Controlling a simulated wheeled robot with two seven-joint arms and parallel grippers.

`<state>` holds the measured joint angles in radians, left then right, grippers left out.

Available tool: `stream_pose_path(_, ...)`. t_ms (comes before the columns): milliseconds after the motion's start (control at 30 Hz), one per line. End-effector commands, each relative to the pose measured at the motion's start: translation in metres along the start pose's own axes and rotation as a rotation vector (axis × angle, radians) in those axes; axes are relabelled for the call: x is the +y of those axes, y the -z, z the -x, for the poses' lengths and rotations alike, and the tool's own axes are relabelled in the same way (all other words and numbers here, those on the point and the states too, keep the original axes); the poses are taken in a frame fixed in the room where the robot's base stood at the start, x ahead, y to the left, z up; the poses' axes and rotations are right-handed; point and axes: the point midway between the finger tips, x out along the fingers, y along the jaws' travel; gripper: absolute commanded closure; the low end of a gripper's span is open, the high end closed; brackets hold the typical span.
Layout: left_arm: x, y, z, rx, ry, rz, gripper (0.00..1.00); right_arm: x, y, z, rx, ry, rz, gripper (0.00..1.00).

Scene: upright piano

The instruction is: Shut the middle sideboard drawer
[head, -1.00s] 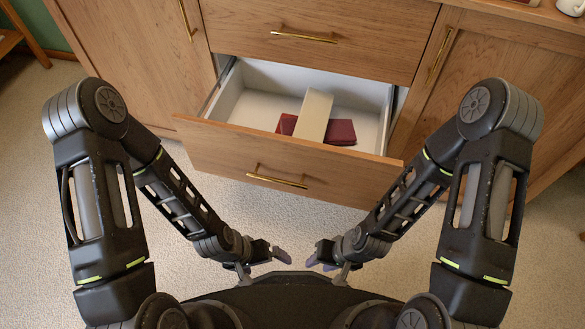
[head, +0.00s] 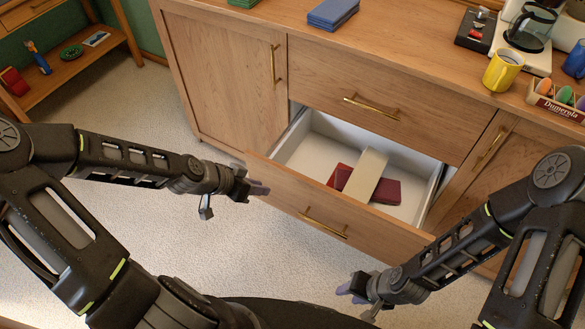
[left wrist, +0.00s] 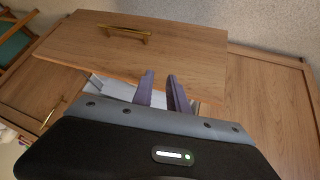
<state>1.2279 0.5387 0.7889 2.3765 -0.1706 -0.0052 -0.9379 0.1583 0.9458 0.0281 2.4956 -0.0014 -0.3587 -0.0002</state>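The middle sideboard drawer (head: 290,192) stands pulled out, with its wooden front and brass handle (head: 324,223) facing me. Inside lie dark red flat items (head: 384,189) and a cream box-shaped item (head: 366,175). My left gripper (head: 262,188) is beside the left end of the drawer front; I cannot tell whether it touches. In the left wrist view the purple fingers (left wrist: 160,75) are apart with nothing between them, and the drawer front (left wrist: 190,50) shows beyond them. My right gripper (head: 348,288) is low in front of the drawer, clear of it; its finger gap is unclear.
The upper drawer (head: 400,95) and left cabinet door (head: 225,85) are shut. A low shelf (head: 75,68) is at far left. Carpet (head: 220,245) is clear.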

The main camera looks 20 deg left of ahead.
Motion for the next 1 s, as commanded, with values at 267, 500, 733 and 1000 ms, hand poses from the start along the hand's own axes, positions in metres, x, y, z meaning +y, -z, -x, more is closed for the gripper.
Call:
stream_pose_path(267,0.017,0.038,0.031,-0.001,-0.088,-0.862,1.00,-0.003,0.000,0.009,0.000,0.000,0.001,0.64)
stream_pose_path(500,0.028,0.026,0.033,-0.003,-0.161,-1.205,1.00,-0.003,0.000,0.009,0.000,0.000,0.002,0.64)
stream_pose_path(733,0.028,0.026,0.033,0.000,-0.162,-1.242,1.00,-0.003,0.000,0.009,0.000,0.000,0.002,0.64)
stream_pose_path(1000,0.028,0.025,0.029,0.000,-0.162,-1.240,1.00,-0.003,0.000,0.007,0.000,0.000,0.002,0.64)
